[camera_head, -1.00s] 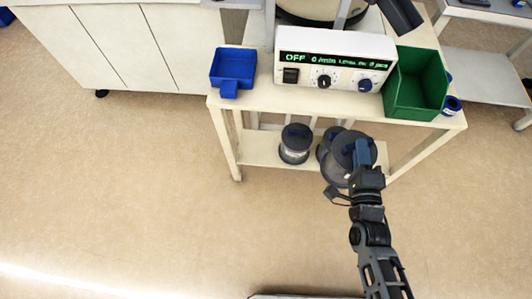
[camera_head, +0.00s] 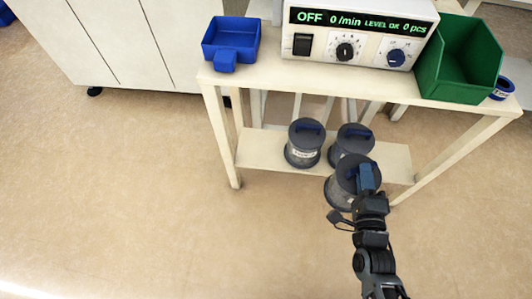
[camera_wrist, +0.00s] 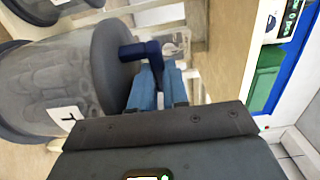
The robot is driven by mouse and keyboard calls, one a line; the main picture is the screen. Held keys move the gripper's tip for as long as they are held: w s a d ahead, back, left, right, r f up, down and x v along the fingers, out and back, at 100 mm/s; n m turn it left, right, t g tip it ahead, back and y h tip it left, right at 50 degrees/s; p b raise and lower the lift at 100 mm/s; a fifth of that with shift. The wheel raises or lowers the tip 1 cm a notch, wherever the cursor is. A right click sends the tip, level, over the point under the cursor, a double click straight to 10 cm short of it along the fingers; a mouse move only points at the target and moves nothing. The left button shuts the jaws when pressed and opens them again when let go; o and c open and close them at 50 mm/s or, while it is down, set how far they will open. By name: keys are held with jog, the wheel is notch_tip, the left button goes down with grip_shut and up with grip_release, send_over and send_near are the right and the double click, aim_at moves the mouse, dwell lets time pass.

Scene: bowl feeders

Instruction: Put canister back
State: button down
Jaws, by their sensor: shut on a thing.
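My gripper (camera_head: 366,178) is shut on the blue handle of a grey, see-through canister (camera_head: 341,193) with a dark lid. In the wrist view the blue fingers (camera_wrist: 158,88) close on the handle, and the held canister (camera_wrist: 40,85) fills the left side with its pale contents and a white label. In the head view it is at the front edge of the lower shelf (camera_head: 262,150); I cannot tell whether it touches the shelf. Two similar canisters stand on that shelf, one at the left (camera_head: 303,146) and one behind the held one (camera_head: 350,143).
Above the shelf, the table top (camera_head: 290,85) carries a blue tray (camera_head: 231,42), a control box (camera_head: 360,35) reading OFF and a green bin (camera_head: 462,60). Table legs (camera_head: 222,140) flank the shelf. The floor in front is clear.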

jog(key=shift+f+b, duration=0.35)
jog(key=shift+f, duration=0.2)
jog(key=shift+r+p, duration=0.3)
jog(key=shift+p, duration=0.05)
jog(key=shift+a, duration=0.1)
